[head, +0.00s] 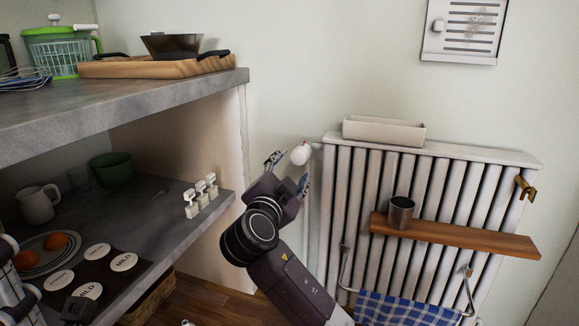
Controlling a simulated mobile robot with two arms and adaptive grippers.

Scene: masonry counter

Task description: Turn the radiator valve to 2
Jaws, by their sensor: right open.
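The radiator valve (301,153) is a white rounded knob at the upper left corner of the white ribbed radiator (345,190). Its number markings are too small to read. My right gripper (289,170) reaches up from below, just to the left of and below the knob. Its two fingers are spread, one left of the knob and one below it. I see nothing held between them, and I cannot tell if a finger touches the knob. What seems to be my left gripper (20,290) shows only partly in the lower left corner, cut off by the frame.
A wooden shelf (460,237) with a metal cup (401,212) crosses the radiator. A pale trough (384,131) sits on top, and a checked towel (400,310) hangs below. The grey counter (150,96) and lower shelf (150,215), with small white stands (201,196), are left of my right arm.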

